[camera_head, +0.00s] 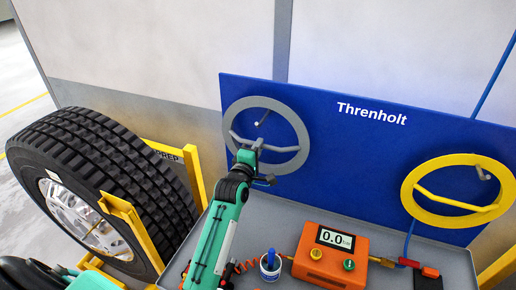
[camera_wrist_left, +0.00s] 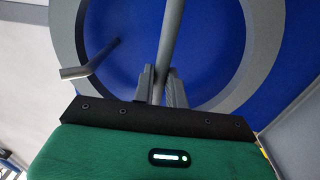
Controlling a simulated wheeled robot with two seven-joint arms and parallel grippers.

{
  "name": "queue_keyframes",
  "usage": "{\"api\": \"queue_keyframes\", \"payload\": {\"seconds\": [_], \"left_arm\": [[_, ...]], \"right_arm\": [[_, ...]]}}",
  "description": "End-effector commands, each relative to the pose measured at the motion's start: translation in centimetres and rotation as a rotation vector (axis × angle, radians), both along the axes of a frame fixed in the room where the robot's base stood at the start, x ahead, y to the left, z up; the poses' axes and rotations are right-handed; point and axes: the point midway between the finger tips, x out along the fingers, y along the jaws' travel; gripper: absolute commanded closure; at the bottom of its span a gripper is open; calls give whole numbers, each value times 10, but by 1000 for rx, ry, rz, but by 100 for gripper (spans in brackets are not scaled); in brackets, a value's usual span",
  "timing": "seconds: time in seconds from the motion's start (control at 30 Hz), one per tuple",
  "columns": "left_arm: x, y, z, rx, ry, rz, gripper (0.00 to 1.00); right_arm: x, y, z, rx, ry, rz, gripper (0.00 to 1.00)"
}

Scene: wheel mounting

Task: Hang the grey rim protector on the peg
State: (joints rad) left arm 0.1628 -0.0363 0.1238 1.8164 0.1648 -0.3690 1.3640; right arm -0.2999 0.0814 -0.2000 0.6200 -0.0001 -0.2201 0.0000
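The grey rim protector (camera_head: 296,122), a flat ring with inner bars, is upright in front of the blue board (camera_head: 340,150). My left gripper (camera_head: 247,160) is at its lower inner bars. In the left wrist view, the fingers (camera_wrist_left: 160,88) close around a grey bar (camera_wrist_left: 172,40) of the protector. The grey peg (camera_head: 262,118) shows inside the ring's opening, above the bars. In the left wrist view the peg (camera_wrist_left: 92,62) sticks out through the opening, its tip in front of the ring. I cannot tell whether the ring rests on it. My right gripper is not in view.
A yellow ring (camera_head: 414,195) hangs at the board's right. A large tyre (camera_head: 100,160) in a yellow frame (camera_head: 195,175) stands at left.

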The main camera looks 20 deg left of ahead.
Motion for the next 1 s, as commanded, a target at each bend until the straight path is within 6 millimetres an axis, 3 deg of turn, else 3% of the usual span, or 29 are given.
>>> {"api": "queue_keyframes", "payload": {"seconds": [0.03, 0.13, 0.57, 1.0], "left_arm": [[0, 0, 1, 0, -2, 0, 78], [0, 0, 1, 0, -1, 0, 61], [-10, -1, -3, -1, 1, 0, 61], [-96, -6, -8, -1, 0, 1, 61]], "right_arm": [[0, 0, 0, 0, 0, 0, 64], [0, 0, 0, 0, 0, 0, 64], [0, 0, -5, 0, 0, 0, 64], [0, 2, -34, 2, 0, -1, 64]]}}
